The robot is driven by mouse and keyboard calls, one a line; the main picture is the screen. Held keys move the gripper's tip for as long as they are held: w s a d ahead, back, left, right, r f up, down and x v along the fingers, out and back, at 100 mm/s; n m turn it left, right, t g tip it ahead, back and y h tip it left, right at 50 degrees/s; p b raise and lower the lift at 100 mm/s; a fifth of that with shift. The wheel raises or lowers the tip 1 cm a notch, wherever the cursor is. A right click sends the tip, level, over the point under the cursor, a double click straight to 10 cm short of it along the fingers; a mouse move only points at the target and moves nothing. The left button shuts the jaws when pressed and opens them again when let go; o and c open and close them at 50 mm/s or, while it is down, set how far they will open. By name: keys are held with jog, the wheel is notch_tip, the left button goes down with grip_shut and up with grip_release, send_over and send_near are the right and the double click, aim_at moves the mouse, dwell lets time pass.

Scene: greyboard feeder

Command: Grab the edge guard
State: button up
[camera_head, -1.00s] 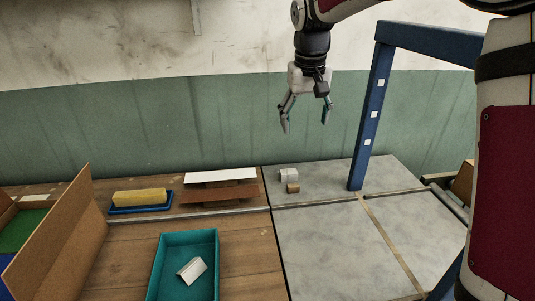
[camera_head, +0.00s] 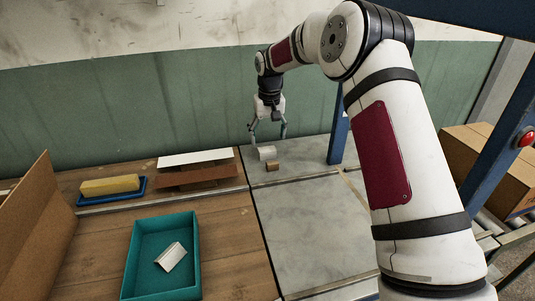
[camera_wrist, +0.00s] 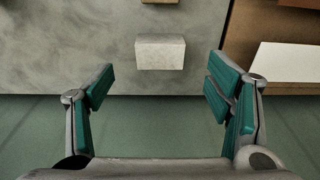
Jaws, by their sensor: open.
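A small pale grey-white piece (camera_head: 267,153) lies near the back of the grey work surface, and I cannot tell if it is an edge guard. It also shows in the wrist view (camera_wrist: 160,52), ahead of and between my fingers. My gripper (camera_head: 268,137) is open and empty just above it, pointing down; its teal-padded fingers (camera_wrist: 160,82) are spread wider than the piece. Another white piece (camera_head: 170,256), folded like an angle profile, lies in the teal tray (camera_head: 194,264) at front left.
A small brown block (camera_head: 272,167) lies just in front of the pale piece. White and brown boards (camera_head: 195,159) lie to the left, beside a yellow sponge-like block (camera_head: 110,185) in a blue tray. A blue post (camera_head: 338,140) stands right of my gripper. The front grey surface is clear.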

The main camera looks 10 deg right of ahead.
aim_at(267, 149)
jog(key=shift+w+f, duration=0.2)
jog(key=shift+f, duration=0.9)
jog(key=shift+w+f, duration=0.2)
jog(key=shift+f, duration=0.95)
jog(key=shift+w+f, duration=0.2)
jog(key=shift+f, duration=0.9)
jog(key=shift+c, duration=0.3)
jog(key=c, duration=0.9)
